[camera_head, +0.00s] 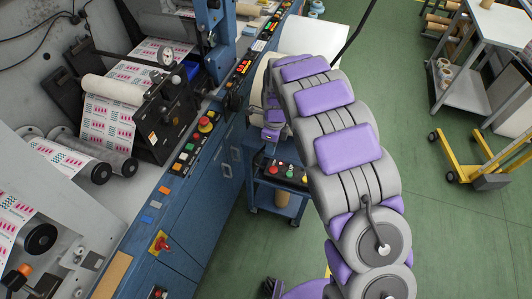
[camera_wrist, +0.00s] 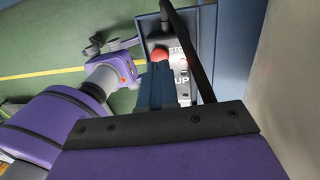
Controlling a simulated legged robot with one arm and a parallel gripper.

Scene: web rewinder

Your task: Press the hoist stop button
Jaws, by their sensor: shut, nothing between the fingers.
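In the wrist view a round red button (camera_wrist: 159,55) sits on a blue-edged panel (camera_wrist: 205,35) beside lettering that seems to read STOP; the letters UP show lower down. In the head view a small control box (camera_head: 282,173) with red and green buttons tops a blue cart, apparently the same panel. My arm bends down toward it and my fingertips are not clear there.
The blue machine cabinet (camera_head: 222,165) with its row of buttons and a red emergency stop (camera_head: 205,124) stands left of the cart. A white roll (camera_head: 314,42) lies behind my arm. Green floor is open at right, before a yellow pallet truck (camera_head: 468,165). A black cable (camera_wrist: 190,45) crosses the panel.

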